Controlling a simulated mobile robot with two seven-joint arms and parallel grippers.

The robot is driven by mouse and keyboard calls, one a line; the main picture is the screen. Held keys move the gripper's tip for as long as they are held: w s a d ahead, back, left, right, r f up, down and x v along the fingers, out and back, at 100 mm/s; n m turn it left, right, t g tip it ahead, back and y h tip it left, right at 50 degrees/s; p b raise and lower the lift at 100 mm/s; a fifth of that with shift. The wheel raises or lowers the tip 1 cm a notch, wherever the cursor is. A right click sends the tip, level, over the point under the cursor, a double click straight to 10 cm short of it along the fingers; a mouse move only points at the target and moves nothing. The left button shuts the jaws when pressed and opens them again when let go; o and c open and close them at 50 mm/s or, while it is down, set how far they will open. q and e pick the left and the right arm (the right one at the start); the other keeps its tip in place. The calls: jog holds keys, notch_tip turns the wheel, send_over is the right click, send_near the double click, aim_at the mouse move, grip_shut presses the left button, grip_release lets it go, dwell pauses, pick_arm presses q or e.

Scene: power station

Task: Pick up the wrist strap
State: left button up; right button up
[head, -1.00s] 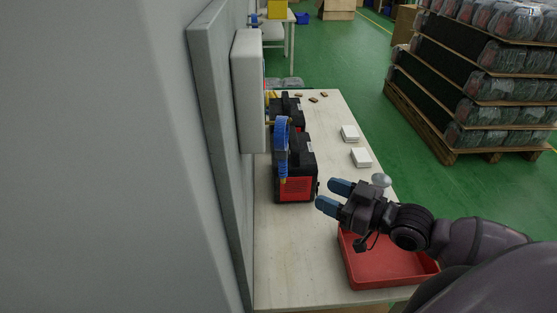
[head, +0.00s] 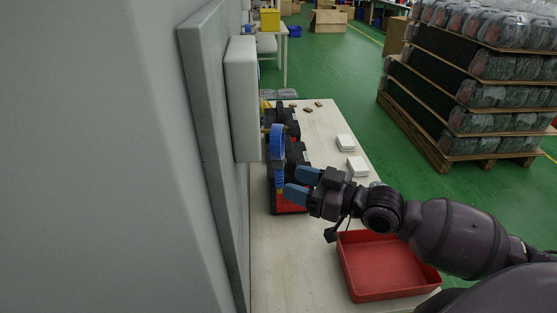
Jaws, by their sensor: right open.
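A blue coiled wrist strap (head: 277,143) hangs in front of the white wall box, over the left side of the table. Its lower part reaches down to my right gripper. My right gripper (head: 287,183) is open, with two blue fingertips pointing left at the lower end of the strap. The fingertips overlap the strap's lower end in the picture; I cannot tell whether they touch it. My left gripper is not in view.
Black and red machines (head: 296,160) stand on the table behind the strap and gripper. A red tray (head: 390,266) lies at the front right. Two small white boxes (head: 357,166) are near the right edge. A grey wall panel (head: 215,150) closes off the left.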

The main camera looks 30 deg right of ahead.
aim_at(282, 173)
jog(key=x, duration=0.4)
jog(key=shift+w+d+r, duration=0.2)
jog(key=shift+w+r, duration=0.1)
jog(key=shift+r, duration=0.05)
jog(key=shift+w+a, duration=0.25)
jog(key=shift+w, duration=0.15)
jog(key=shift+c, duration=0.4)
